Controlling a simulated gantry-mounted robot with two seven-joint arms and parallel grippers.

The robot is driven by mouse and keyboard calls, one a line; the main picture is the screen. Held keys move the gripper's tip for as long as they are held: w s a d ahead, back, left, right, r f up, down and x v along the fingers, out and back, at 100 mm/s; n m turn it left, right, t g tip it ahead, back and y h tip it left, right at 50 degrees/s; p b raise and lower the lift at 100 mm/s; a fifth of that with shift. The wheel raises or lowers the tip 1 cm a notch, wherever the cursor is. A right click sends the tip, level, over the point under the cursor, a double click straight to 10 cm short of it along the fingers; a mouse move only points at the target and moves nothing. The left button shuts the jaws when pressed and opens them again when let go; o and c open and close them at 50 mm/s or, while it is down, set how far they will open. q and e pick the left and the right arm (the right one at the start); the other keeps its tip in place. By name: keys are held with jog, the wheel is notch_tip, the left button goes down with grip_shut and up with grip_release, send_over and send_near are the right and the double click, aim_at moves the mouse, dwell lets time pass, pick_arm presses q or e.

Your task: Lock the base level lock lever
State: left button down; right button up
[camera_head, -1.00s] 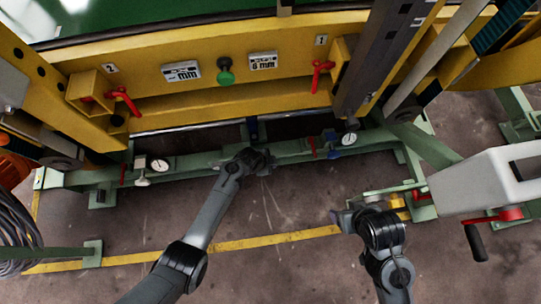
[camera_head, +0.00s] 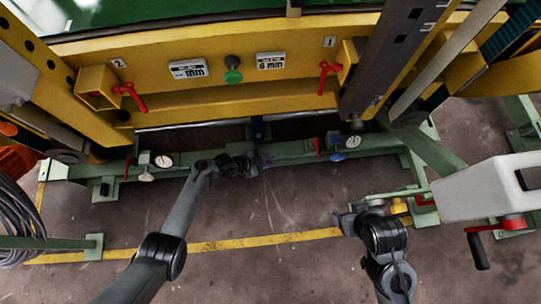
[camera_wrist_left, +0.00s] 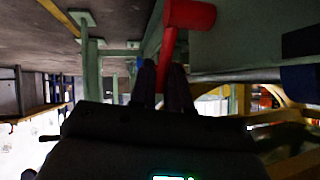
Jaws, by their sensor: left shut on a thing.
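My left gripper (camera_head: 266,161) is low at the middle of the green base rail (camera_head: 290,153), pointing right. In the left wrist view its two dark fingers (camera_wrist_left: 166,86) have a red lever (camera_wrist_left: 166,50) between them, and the gripper is shut on it. In the head view the gripper hides what it holds. One red lever on the rail (camera_head: 317,149) stands to its right, and another (camera_head: 127,168) is at the far left end. My right gripper (camera_head: 345,222) hangs above the floor at lower right; its jaw opening is unclear.
Red levers (camera_head: 128,93) and (camera_head: 326,76), a green knob (camera_head: 232,76) and labels sit on the yellow beam (camera_head: 230,105). Gauges (camera_head: 163,160) and (camera_head: 353,142) stand on the rail. A grey-white machine arm (camera_head: 478,190) is at right. The floor in front is open.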

pick_arm(q)
jog(key=shift+a+h+b, duration=0.25)
jog(key=shift+h+b, duration=0.05)
jog(key=shift+h, duration=0.2)
jog(key=c, duration=1.3)
grip_release()
jog(key=shift+o, duration=0.2)
jog(key=shift+r, duration=0.1)
jog(key=shift+a+r, duration=0.1)
jog(key=shift+s+a+r+p, duration=0.15)
jog(key=shift+a+r+p, duration=0.05)
jog(key=shift+p, duration=0.2)
jog(key=p+v, duration=0.6)
jog(key=v, duration=0.4)
jog(key=shift+f, duration=0.2)
